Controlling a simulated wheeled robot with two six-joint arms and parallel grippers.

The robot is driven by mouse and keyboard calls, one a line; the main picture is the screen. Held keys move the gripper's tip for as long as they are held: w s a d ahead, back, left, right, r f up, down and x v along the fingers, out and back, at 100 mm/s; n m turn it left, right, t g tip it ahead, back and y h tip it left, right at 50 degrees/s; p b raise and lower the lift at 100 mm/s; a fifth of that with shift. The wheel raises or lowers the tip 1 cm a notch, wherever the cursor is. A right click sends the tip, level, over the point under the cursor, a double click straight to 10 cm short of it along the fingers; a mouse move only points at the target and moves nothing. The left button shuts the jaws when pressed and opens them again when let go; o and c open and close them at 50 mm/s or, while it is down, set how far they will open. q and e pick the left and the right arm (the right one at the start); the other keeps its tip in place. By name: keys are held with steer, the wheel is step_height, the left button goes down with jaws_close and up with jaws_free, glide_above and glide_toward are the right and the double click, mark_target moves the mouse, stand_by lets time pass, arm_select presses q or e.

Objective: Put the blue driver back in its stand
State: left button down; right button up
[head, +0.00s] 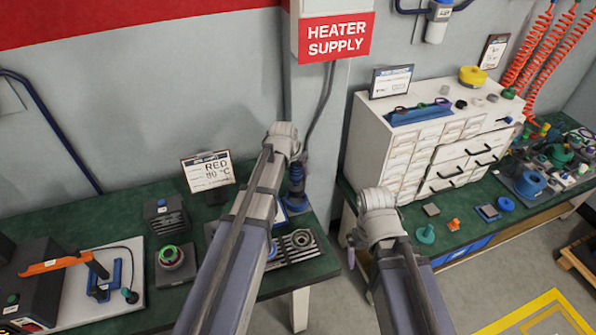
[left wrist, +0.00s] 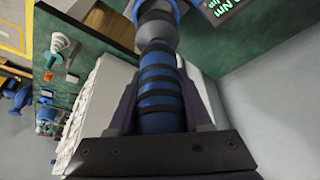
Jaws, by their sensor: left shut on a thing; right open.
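The blue driver (head: 296,187) stands roughly upright over the left green bench, partly hidden behind my left arm. My left gripper (head: 299,163) is shut on it. In the left wrist view the driver's blue and black ribbed grip (left wrist: 160,90) lies between the two fingers of my left gripper (left wrist: 162,112). I cannot make out the stand clearly, nor whether the driver's lower end touches anything. My right gripper (head: 351,250) is mostly hidden behind its own wrist, in front of the drawer cabinet; it is open and holds nothing that I see.
A grey tray with metal rings (head: 301,240) lies on the left bench (head: 322,266). A white drawer cabinet (head: 385,150) stands right, beyond a gap.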

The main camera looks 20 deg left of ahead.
arm_select(q)
steer(key=shift+f+b, duration=1.65)
steer(key=shift+f, duration=0.2)
steer(key=shift+f, duration=0.15)
steer(key=shift+f+b, duration=0.25)
steer(key=shift+b, duration=0.15)
steer(key=shift+c, duration=1.3)
jaws_free()
steer(key=shift+r+p, duration=2.5)
steer(key=shift+r, duration=0.05)
